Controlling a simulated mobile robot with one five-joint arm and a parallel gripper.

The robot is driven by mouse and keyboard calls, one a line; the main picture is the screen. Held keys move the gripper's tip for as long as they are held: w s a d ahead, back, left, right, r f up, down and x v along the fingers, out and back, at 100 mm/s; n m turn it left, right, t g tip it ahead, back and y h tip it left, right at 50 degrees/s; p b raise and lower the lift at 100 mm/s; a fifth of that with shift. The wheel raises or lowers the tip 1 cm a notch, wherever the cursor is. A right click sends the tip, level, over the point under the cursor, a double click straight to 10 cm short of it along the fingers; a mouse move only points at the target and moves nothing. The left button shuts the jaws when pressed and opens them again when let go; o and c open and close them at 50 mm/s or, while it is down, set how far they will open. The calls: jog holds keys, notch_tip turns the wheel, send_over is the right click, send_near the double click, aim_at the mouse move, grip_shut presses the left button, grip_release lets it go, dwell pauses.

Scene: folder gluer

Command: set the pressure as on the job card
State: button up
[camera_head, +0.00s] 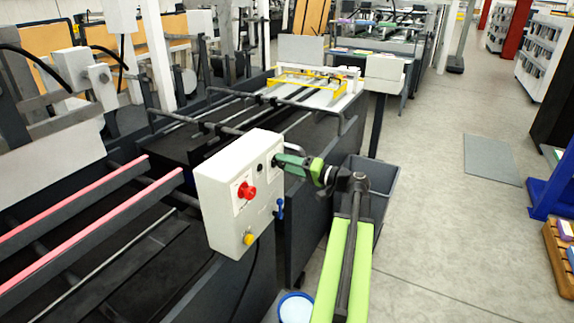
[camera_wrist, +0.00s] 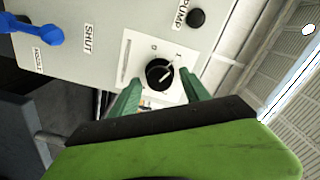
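A pale control box (camera_head: 240,190) stands beside the machine, with a red knob (camera_head: 246,190) and a yellow button (camera_head: 249,239) on its front. A blue lever (camera_head: 280,208) is on its right side and shows also in the wrist view (camera_wrist: 40,32). In the wrist view a black rotary knob (camera_wrist: 158,74) with a white pointer line sits on a white plate. My gripper (camera_wrist: 160,80) has its green fingers apart, one to each side of this knob, with visible gaps. In the head view my gripper (camera_head: 284,161) reaches the box's right side. I cannot make out a job card or pressure gauge.
A grey bin (camera_head: 372,180) stands behind my arm, and a blue-rimmed bucket (camera_head: 295,308) is on the floor. Open floor (camera_head: 440,220) lies to the right.

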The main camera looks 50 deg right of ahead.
jog(key=shift+s, duration=0.1)
jog(key=v, duration=1.7)
jog(key=shift+s, duration=0.15)
